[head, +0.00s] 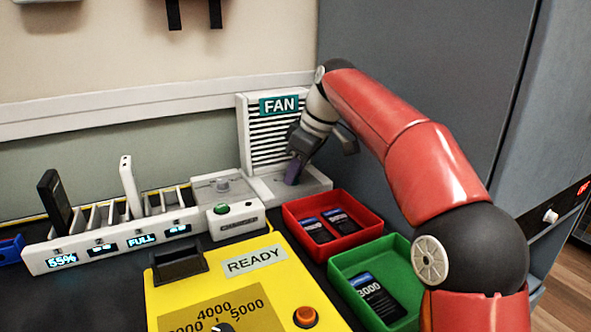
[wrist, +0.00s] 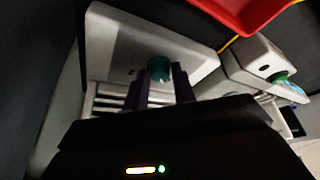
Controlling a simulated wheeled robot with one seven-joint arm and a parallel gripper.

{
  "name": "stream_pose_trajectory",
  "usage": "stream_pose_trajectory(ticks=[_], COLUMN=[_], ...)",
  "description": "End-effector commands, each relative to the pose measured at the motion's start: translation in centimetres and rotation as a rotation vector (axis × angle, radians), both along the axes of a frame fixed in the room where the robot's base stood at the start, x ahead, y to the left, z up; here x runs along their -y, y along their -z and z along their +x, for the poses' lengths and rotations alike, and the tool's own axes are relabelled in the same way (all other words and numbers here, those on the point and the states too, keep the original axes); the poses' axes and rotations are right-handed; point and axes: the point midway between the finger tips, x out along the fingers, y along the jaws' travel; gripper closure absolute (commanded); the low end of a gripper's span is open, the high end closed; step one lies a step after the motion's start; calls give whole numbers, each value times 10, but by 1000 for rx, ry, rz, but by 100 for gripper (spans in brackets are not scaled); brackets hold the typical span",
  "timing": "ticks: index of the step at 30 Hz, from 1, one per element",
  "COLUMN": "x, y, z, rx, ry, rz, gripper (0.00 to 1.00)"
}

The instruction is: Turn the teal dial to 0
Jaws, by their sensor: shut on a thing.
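The teal dial (wrist: 159,66) sits on the pale base of the fan unit (wrist: 112,42), and it shows in the wrist view between the tips of my purple fingers. My gripper (wrist: 160,82) is shut on the dial. In the head view my gripper (head: 292,173) reaches down to the base in front of the slatted fan housing (head: 244,130) with the teal FAN sign (head: 279,105). The dial is hidden behind my fingers there. Small dark marks show beside the dial in the wrist view, too small to read, so I cannot tell its setting.
Left of the fan are a grey box with a green button (head: 221,208) and a white charging rack (head: 80,258). A grey wall stands behind my arm.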

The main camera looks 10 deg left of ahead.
Motion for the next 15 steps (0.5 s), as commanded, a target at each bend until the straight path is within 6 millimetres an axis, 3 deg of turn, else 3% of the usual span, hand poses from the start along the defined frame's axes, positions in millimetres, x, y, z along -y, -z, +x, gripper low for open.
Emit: stream_pose_trajectory(ticks=[15], x=[0], y=[0], z=[1], rx=[1], ry=[-120], rz=[1], gripper=[97])
